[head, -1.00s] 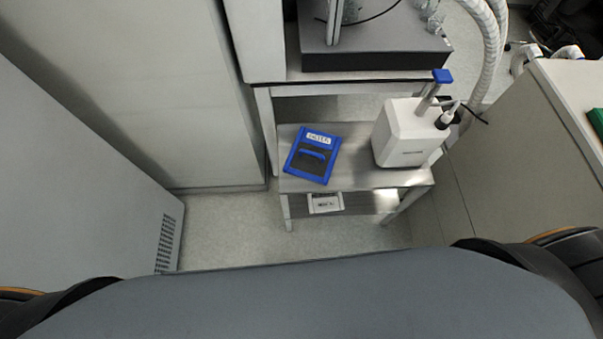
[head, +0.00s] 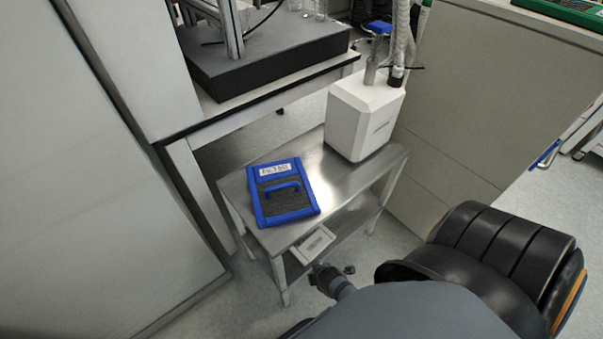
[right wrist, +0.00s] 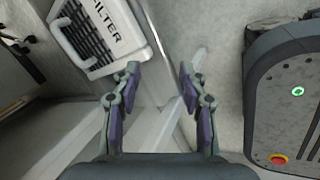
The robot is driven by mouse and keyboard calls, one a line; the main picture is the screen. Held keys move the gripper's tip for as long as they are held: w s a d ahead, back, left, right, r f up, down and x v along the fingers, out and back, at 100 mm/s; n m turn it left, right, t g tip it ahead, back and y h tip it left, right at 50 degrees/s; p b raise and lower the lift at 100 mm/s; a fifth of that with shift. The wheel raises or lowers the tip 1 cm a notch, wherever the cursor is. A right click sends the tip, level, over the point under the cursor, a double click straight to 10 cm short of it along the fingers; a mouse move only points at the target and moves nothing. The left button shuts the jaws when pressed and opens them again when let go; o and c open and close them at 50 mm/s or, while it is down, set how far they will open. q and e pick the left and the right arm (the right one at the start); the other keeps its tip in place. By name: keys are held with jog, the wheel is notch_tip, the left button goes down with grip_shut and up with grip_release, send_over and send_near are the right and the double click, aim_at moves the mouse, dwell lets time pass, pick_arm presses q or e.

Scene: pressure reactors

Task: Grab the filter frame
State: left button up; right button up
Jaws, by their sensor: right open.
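A blue filter frame (head: 284,210) with a dark mesh, a handle and a label lies flat on the top shelf of a metal cart. A white frame (head: 313,244) shows on the lower shelf, partly covered by the top shelf. In the right wrist view a white frame (right wrist: 98,32) reading FILTER, with a handle, lies at the upper left, ahead of the fingers. My right gripper (right wrist: 160,72) is open and empty, its fingers apart from that frame. In the head view it shows small and dark (head: 331,271), just in front of the lower shelf. My left gripper is out of view.
The metal cart (head: 235,188) also holds a white device (head: 362,120) on its top, right of the blue frame. A bench with a dark platform (head: 265,70) stands behind. A tall pale cabinet is at left, a pale counter (head: 490,90) at right. Floor is free before the cart.

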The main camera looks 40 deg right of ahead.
jog(key=w+n+b, duration=0.2)
jog(key=b, duration=0.1)
jog(key=w+n+t+b, duration=0.1)
jog(key=w+b, duration=0.1)
jog(key=b, duration=0.1)
jog(key=w+n+t+h+b, duration=0.1)
jog(key=n+b, duration=0.1)
jog(key=b, duration=0.1)
jog(key=shift+w+d+f+n, duration=0.3)
jog(key=shift+w+d+f, duration=0.1)
jog(key=shift+n, duration=0.3)
jog(key=w+d+b, duration=0.1)
jog(key=w, duration=0.2)
jog(key=w+d+b, duration=0.1)
jog(key=w, duration=0.3)
jog(key=w+d+r+b, duration=0.1)
jog(key=w, duration=0.2)
jog(key=shift+w+d+b, duration=0.15)
jog(key=shift+d+b, duration=0.2)
jog(key=shift+b, duration=0.05)
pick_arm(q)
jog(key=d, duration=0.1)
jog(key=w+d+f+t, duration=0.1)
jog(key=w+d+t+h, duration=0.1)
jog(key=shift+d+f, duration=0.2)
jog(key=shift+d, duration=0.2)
pick_arm(e)
jog(key=shift+w+d, duration=0.15)
jog(key=shift+w, duration=0.3)
